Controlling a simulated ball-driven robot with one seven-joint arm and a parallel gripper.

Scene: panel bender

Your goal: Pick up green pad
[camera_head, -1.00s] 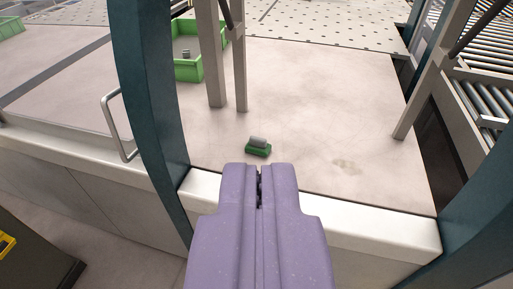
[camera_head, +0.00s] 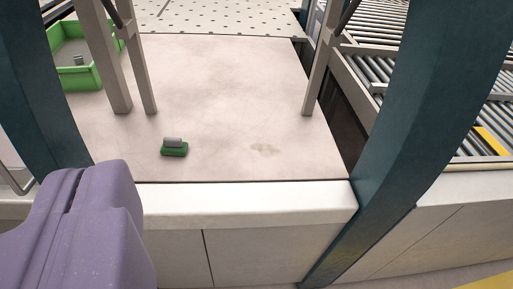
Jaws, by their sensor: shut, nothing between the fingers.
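The green pad (camera_head: 175,151) lies flat on the pale worktop, near its front edge. My purple gripper (camera_head: 78,178) is at the lower left of the view, shut and empty. It is apart from the pad, which shows to the right of and beyond its tip.
A green bin (camera_head: 98,76) with a grey piece in it stands at the back left. Grey posts (camera_head: 105,60) rise from the worktop (camera_head: 230,100). Dark teal uprights flank the opening, the right one (camera_head: 385,150) close. A roller conveyor (camera_head: 395,75) is at the right.

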